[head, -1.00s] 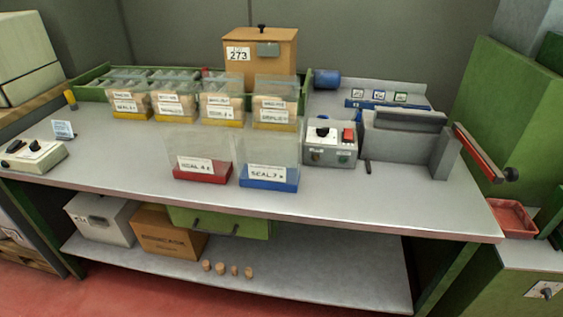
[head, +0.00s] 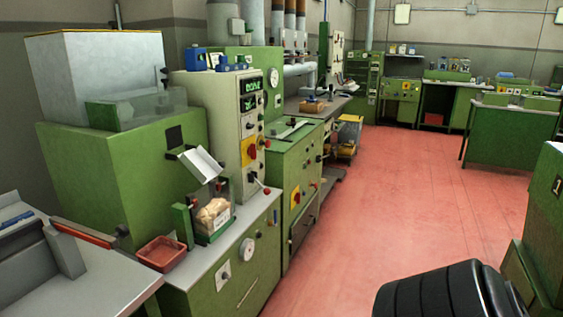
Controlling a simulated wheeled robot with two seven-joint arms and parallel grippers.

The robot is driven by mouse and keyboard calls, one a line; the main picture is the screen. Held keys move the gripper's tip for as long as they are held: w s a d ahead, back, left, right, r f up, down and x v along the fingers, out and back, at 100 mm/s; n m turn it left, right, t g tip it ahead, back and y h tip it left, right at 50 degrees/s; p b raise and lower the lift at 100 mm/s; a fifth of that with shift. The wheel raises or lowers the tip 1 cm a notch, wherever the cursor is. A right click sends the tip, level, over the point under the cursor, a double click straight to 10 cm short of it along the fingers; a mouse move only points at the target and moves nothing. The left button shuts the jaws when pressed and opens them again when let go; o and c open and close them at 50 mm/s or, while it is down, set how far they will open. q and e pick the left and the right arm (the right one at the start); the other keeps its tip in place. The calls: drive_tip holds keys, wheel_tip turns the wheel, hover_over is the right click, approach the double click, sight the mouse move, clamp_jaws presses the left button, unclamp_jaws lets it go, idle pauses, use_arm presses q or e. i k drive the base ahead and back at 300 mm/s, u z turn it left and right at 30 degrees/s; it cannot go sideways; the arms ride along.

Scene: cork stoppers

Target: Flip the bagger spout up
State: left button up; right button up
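The bagger spout (head: 200,163) is a pale metal chute on the front of a green machine (head: 120,165) at the left of the head view. It slopes down toward the right, with its lower end out over a clear-walled holder (head: 222,228). A bag of corks (head: 213,213) sits in the holder under the spout. Neither of my grippers shows in the view, and nothing of mine touches the spout.
A red tray (head: 162,252) sits left of the holder. A grey bench (head: 95,285) fills the lower left. A control cabinet (head: 232,120) with knobs stands beside the machine. Red floor (head: 400,190) is open to the right. A dark ribbed shape (head: 450,290) fills the lower right.

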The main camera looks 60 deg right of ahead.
sight(202, 164)
drive_tip(key=z, duration=2.75)
drive_tip(key=i, duration=3.45)
drive_tip(key=u, duration=3.2)
drive_tip(key=k, duration=0.4)
drive_tip(key=z, duration=0.4)
